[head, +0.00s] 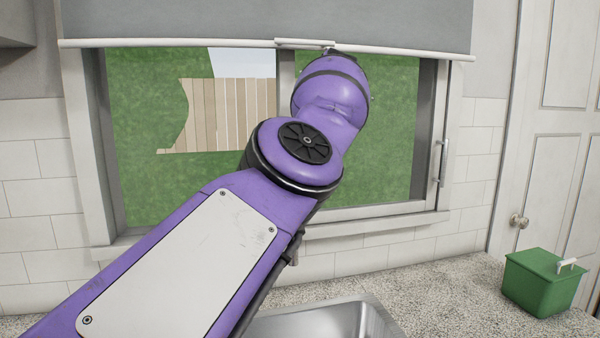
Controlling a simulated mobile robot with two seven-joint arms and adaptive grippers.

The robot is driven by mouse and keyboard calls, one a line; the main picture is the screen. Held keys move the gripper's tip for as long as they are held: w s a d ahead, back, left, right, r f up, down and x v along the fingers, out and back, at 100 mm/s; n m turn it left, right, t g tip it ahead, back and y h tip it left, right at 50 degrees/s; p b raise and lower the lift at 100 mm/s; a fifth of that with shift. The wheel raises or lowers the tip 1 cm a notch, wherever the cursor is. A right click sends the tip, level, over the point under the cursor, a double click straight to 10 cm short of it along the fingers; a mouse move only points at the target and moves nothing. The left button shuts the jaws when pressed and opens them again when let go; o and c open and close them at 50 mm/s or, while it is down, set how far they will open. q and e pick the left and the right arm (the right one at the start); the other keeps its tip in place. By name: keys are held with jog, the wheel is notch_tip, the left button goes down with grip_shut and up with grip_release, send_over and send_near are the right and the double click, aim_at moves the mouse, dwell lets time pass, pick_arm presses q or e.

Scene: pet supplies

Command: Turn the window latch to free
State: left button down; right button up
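The window (390,150) fills the middle of the view, with its frame and a centre post partly behind my purple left arm. A vertical metal handle (443,163) stands on the right side of the window frame. I cannot tell whether this is the latch, and no other latch shows clearly. My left arm reaches up from the lower left across the window, and its wrist ends near the top of the glass, below the blind's bar. My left gripper is hidden behind the wrist. My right gripper is not in view.
A grey blind (270,18) hangs over the window's top, with a white bottom bar (400,53). A steel sink (325,322) lies in the speckled counter (440,285). A green box (540,285) stands at the right. A white door (560,130) is beyond it.

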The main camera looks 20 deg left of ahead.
pick_arm(q)
jog(key=shift+f, duration=0.15)
jog(key=c, duration=1.8)
grip_release()
jog(key=shift+a, duration=0.1)
jog(key=shift+o, duration=0.2)
jog(key=shift+d+r, duration=0.25)
jog(key=shift+r, duration=0.35)
jog(key=s+d, duration=0.3)
jog(key=d, duration=0.8)
jog(key=shift+s+d, duration=0.2)
jog(key=shift+s, duration=0.05)
jog(key=shift+d, duration=0.1)
jog(key=shift+c, duration=0.4)
